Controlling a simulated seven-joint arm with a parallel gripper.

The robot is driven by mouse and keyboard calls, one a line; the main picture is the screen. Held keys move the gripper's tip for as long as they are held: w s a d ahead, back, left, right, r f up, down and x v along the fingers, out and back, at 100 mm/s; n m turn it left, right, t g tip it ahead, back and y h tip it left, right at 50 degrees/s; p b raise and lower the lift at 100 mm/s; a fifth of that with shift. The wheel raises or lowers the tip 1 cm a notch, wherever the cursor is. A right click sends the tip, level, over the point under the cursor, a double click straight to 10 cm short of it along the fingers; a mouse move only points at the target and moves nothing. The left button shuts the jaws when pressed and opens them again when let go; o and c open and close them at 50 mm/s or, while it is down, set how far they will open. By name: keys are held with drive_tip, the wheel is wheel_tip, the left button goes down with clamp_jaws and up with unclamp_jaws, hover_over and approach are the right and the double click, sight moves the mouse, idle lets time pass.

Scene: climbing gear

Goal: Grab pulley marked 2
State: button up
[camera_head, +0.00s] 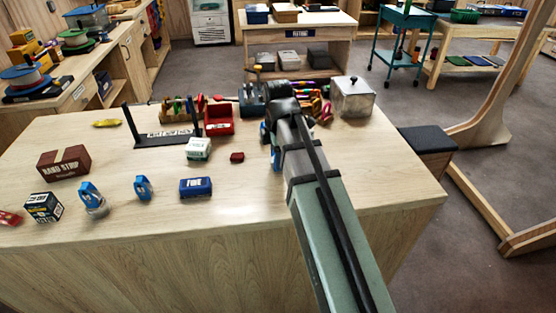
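Two blue pulley-like pieces stand at the front left of the wooden table: one (92,199) has a grey lower part, the other (143,187) stands to its right. I cannot read a number on either. More blue (276,158) shows beside my arm, partly covered; I cannot tell what it is. My arm reaches from the bottom right over the table to its back middle. My gripper is around the dark wrist (281,106); its fingers are hidden by the arm, so its opening and any contents do not show.
On the table are a brown box (63,162), a black-and-white box (43,207), a blue box (195,187), a white-green box (198,149), a small red block (237,157), a black rack (166,138), a red bin (219,119) and a clear container (352,97). The table's front right is clear.

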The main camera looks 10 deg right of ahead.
drive_tip(key=c, duration=0.7)
drive_tip(key=shift+r, duration=0.1)
